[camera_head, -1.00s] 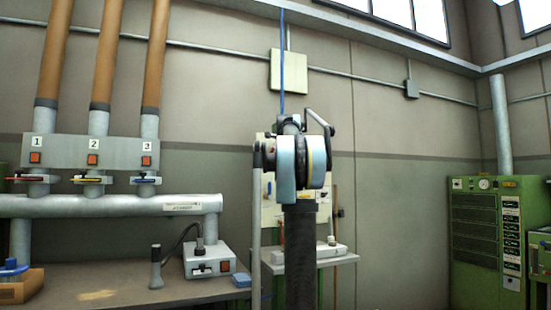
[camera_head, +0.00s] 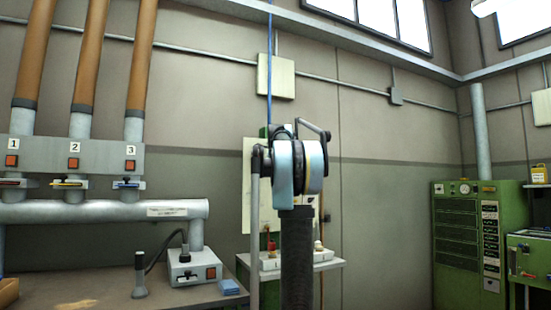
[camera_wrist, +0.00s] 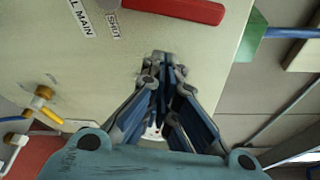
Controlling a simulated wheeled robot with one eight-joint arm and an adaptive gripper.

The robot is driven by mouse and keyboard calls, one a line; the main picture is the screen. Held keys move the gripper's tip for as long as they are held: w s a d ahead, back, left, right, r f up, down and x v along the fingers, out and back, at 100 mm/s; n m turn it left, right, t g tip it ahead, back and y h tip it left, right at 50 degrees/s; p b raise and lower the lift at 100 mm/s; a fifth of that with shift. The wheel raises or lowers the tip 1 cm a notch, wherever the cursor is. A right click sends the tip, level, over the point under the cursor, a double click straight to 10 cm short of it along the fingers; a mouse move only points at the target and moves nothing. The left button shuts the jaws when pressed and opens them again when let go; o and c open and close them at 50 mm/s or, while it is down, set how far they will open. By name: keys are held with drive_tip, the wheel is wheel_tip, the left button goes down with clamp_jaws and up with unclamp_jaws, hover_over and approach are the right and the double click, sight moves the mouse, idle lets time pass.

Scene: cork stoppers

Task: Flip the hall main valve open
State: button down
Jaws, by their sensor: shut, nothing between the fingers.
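The hall main valve's red lever (camera_wrist: 178,8) shows at the top of the wrist view, partly cut off by the frame. It is at a cream board (camera_wrist: 55,55), beside labels reading "...L MAIN" and "SHUT". My gripper (camera_wrist: 163,62) is shut and empty in front of the board. Its fingertips are below the lever in the picture, apart from it. In the head view the board (camera_head: 249,200) is mostly behind my arm. The lever and gripper cannot be made out there.
A green block (camera_wrist: 253,35) with a blue pipe (camera_wrist: 290,32) is at the board's right edge in the wrist view. In the head view, a small shelf (camera_head: 325,265) stands below the board, a workbench (camera_head: 110,285) left, and a green cabinet (camera_head: 455,265) right.

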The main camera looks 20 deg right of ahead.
drive_tip(key=s+a, duration=0.1)
drive_tip(key=s, duration=0.8)
drive_tip(key=shift+s+r, duration=0.3)
drive_tip(key=shift+r, duration=0.05)
drive_tip(key=shift+f, duration=0.1)
